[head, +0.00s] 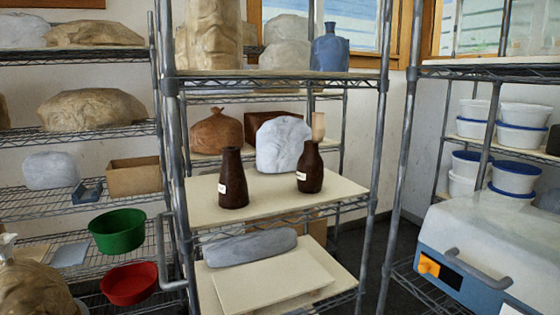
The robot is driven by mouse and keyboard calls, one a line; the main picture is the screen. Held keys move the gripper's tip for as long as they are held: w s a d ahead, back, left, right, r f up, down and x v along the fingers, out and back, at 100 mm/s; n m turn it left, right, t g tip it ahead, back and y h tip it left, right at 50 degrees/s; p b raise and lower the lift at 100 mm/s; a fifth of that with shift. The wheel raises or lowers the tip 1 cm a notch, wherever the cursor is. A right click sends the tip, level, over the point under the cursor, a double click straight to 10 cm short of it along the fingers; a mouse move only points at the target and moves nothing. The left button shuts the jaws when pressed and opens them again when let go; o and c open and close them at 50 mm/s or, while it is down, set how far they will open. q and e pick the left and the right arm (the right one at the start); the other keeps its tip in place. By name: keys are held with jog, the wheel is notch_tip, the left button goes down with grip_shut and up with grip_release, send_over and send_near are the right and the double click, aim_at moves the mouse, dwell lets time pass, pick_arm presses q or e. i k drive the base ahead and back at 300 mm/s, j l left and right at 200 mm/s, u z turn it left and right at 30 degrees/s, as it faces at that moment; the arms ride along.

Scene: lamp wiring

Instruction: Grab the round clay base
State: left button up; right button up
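I cannot pick out anything that is clearly a round clay base. A rounded reddish-brown clay-like lump (216,132) sits at the back of the middle rack. A whitish wrapped lump (281,145) is to its right, partly hidden by a dark brown bottle (310,168). Another dark brown bottle (233,180) stands at the front left of the same board. A grey clay-like roll (250,248) lies on the shelf below. Neither of my grippers shows in the head view.
Metal racks with upright posts stand left, middle and right. A green bowl (118,231) and a red bowl (130,284) are low on the left. White tubs (515,178) are on the right, above a pale blue-grey machine (490,250). Pale boards (272,282) lie low in the middle.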

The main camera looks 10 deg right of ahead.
aim_at(310, 173)
jog(key=i+l+u, duration=0.1)
jog(key=i+l, duration=0.15)
jog(key=i+l+u, duration=0.15)
jog(key=l, duration=0.25)
jog(key=i+l+u, duration=0.1)
jog(key=i+l, duration=0.15)
jog(key=l, duration=0.1)
